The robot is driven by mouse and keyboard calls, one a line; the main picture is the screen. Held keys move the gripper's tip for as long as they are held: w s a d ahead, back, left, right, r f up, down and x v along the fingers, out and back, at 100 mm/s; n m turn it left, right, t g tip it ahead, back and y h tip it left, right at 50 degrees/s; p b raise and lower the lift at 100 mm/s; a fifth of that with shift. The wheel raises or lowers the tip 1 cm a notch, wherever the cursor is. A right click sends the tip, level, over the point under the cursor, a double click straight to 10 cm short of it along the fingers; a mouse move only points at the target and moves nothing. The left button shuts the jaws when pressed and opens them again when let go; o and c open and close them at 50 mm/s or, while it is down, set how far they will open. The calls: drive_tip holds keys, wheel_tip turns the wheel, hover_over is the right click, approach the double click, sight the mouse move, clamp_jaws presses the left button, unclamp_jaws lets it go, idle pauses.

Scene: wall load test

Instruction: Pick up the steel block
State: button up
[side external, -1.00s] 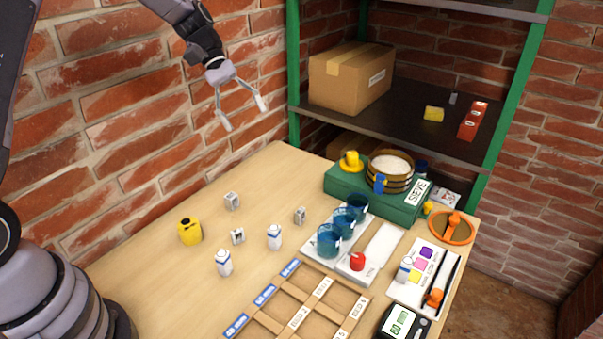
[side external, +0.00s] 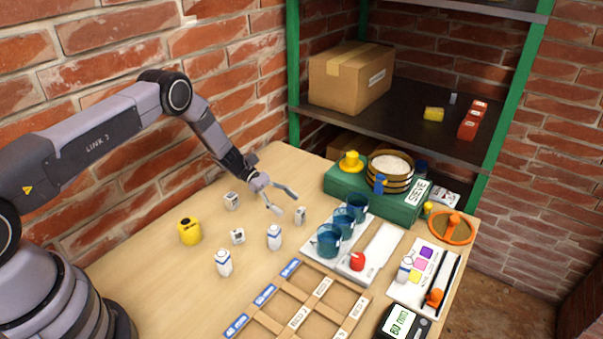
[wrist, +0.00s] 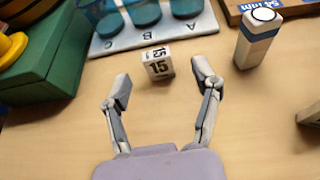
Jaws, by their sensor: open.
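A small grey-white block marked 15 (wrist: 158,66) stands on the table, and it also shows in the side view (side external: 300,216). Similar small blocks stand farther left, one near the wall (side external: 232,201) and one nearer the middle (side external: 237,236). I cannot tell from their look which is steel. My gripper (side external: 286,204) is open and empty, low over the table beside the block marked 15. In the wrist view the block lies just beyond the gap between the fingertips (wrist: 162,82), not touching them.
Blue beakers (side external: 328,241) on a white lettered tray and a green case (side external: 400,208) stand beyond the block. White blue-banded containers (side external: 274,238) and a yellow canister (side external: 190,231) stand nearby. A wooden divided tray (side external: 270,323) lies in front.

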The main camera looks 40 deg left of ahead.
sight(300, 211)
drive_tip(key=x, duration=0.4)
drive_tip(key=shift+w+d, duration=0.15)
drive_tip(key=shift+d, duration=0.1)
clamp_jaws()
